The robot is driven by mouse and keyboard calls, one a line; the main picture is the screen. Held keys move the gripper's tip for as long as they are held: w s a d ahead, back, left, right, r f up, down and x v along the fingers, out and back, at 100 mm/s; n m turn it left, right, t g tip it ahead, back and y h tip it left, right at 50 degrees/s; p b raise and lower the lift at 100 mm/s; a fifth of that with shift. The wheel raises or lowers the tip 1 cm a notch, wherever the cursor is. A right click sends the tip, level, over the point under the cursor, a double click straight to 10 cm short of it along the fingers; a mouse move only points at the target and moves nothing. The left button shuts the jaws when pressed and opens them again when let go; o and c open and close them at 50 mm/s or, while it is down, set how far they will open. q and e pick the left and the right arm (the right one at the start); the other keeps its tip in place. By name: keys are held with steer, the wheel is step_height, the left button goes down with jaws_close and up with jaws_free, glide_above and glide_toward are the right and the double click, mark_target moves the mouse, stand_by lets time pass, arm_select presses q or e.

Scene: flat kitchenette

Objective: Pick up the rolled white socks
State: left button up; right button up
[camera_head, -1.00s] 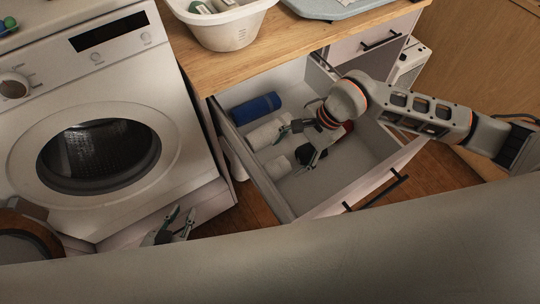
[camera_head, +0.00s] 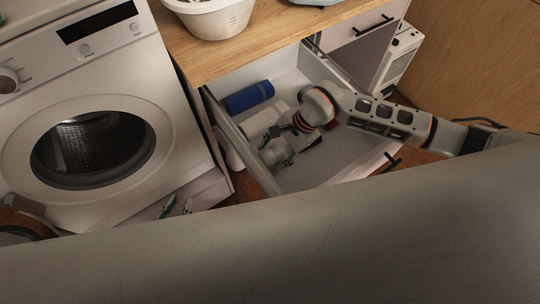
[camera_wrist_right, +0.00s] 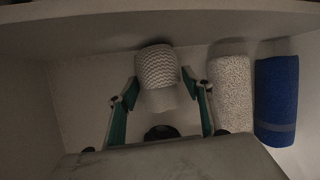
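The rolled white socks (camera_wrist_right: 157,66) look like a small ribbed white roll on the drawer floor. In the right wrist view they lie ahead of and between the finger lines of my right gripper (camera_wrist_right: 166,92), which is open. A gap shows on both sides, and I see no contact. In the head view my right gripper (camera_head: 276,151) is down inside the open drawer (camera_head: 325,165) and largely hides the socks. My left gripper (camera_head: 178,206) shows only its fingertips, apart, in front of the washing machine, outside the drawer.
A fluffy white roll (camera_head: 262,121) and a blue roll (camera_head: 249,97) lie beside the socks in the drawer. A white basket (camera_head: 215,18) stands on the worktop; a washing machine (camera_head: 100,110) stands left.

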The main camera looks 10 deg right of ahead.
mark_target(272, 152)
steer(key=c, duration=0.4)
steer(key=shift+r, duration=0.1)
step_height(272, 152, up, 20)
stand_by(0.6)
steer(key=shift+a, duration=0.1)
stand_by(0.9)
